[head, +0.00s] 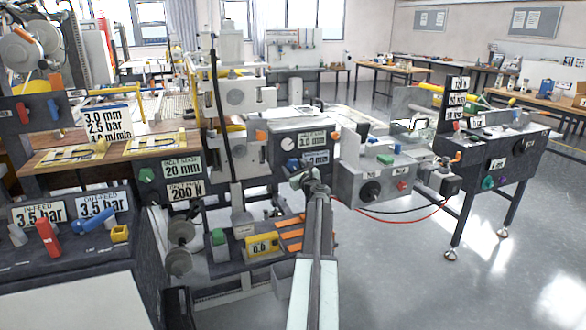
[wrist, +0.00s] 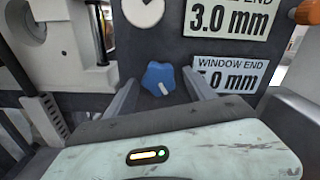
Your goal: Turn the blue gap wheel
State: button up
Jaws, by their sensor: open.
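The blue gap wheel (wrist: 160,77) is a small lobed knob with a pale mark, on a dark panel in the wrist view. It also shows small in the head view (head: 293,163), just above my gripper. My gripper (wrist: 160,92) is open, with one finger to the left and one to the right of the wheel in the picture. The fingers look apart from it, and I cannot tell how far short of the panel they are. In the head view my gripper (head: 303,178) is at the panel's lower part, partly hidden by my arm.
Labels reading "3.0 mm" (wrist: 230,18) and "WINDOW END" (wrist: 228,72) sit right of the wheel. A white dial (wrist: 143,12) is above it. An orange knob (wrist: 307,12) is at the upper right. A grey box (head: 375,170) stands right of the panel.

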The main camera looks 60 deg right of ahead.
jog(key=shift+w+d, duration=0.1)
jog(key=shift+d, duration=0.05)
jog(key=c, duration=1.4)
jog(key=shift+o, duration=0.2)
jog(key=shift+n, duration=0.4)
jog(key=n, duration=1.4)
jog(key=shift+r+n, duration=0.1)
jog(key=shift+n, duration=2.4)
